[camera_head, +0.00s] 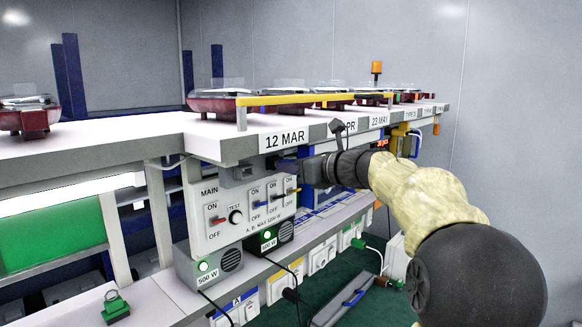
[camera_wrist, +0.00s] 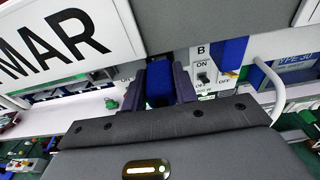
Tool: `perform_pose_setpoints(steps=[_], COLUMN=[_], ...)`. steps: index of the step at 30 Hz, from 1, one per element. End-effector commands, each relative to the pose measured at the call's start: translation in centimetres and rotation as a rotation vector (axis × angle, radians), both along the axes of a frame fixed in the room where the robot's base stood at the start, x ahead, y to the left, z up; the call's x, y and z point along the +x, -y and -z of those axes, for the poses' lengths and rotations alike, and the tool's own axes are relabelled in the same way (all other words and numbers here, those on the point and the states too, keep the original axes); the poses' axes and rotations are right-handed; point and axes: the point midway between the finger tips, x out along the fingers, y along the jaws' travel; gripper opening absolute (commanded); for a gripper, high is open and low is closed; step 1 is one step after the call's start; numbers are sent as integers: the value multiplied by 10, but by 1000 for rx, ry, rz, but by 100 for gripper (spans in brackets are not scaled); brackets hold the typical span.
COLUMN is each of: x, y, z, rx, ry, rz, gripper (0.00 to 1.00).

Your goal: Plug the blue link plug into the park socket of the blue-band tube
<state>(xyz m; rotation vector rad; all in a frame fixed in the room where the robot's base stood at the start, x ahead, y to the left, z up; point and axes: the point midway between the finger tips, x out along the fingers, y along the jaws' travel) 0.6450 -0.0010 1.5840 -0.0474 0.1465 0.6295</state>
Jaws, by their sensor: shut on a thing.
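My gripper (camera_head: 308,172) is at the front edge of the bench, just right of the switch panel and below the 12 MAR label. In the wrist view its two dark fingers (camera_wrist: 160,88) are closed on a blue block, which I take as the blue link plug (camera_wrist: 159,84). In the head view the plug is mostly hidden by the gripper. I cannot make out which tube has the blue band, nor its park socket. Another blue piece (camera_wrist: 231,52) shows beside the B switch in the wrist view.
The switch panel (camera_head: 226,221) has several levers.

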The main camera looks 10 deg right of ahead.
Motion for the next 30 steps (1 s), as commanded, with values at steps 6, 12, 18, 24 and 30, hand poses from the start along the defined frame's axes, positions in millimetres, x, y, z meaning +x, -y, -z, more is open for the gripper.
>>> perform_pose_setpoints(steps=[6,12,18,24,30], x=[-4,-8,-12,-16,-18], y=[3,6,9,12,19], z=[1,0,0,0,0], rx=[-1,0,-1,0,0], ry=[-1,0,1,0,0], rz=[1,0,1,2,9], gripper=[1,1,1,1,1])
